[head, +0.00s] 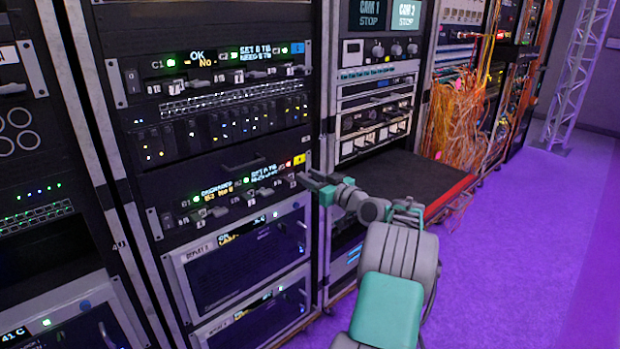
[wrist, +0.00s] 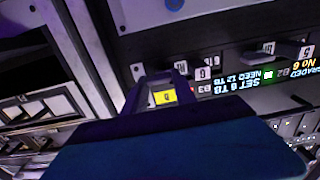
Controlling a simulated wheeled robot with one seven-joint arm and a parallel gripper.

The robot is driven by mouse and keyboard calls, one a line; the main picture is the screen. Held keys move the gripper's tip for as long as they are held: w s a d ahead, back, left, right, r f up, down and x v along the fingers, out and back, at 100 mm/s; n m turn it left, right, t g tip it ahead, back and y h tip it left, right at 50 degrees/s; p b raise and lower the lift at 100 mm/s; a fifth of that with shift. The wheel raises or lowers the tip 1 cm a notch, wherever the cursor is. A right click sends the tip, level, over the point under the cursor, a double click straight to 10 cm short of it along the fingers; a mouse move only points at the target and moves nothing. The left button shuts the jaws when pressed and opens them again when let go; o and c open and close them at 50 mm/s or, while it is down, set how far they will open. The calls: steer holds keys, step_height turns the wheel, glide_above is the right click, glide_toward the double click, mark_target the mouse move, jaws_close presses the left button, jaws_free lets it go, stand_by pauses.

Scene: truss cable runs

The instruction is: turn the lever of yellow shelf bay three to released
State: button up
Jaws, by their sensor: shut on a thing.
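The yellow shelf (head: 240,195) is a dark panel low in the middle rack, with a yellow tag (head: 298,159) at its right end. The tag also shows in the wrist view (wrist: 163,97), upside down. The shelf carries a row of small levers under lit displays. My gripper (head: 306,182) reaches the right end of this row, by bay three, and is shut on that bay's lever. In the wrist view my gripper (wrist: 162,82) stands in front of the tag. The held lever is mostly hidden by the fingers, so its angle cannot be told.
Neighbouring levers (wrist: 262,55) sit close beside my gripper. A similar shelf with a blue tag (head: 297,48) is higher up. Below are drive units with grilles (head: 245,250). A black bench with a red edge (head: 450,197) and orange cables (head: 455,120) stand right. The purple floor (head: 520,250) is clear.

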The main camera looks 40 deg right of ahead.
jaws_close()
steer(key=shift+d, duration=0.15)
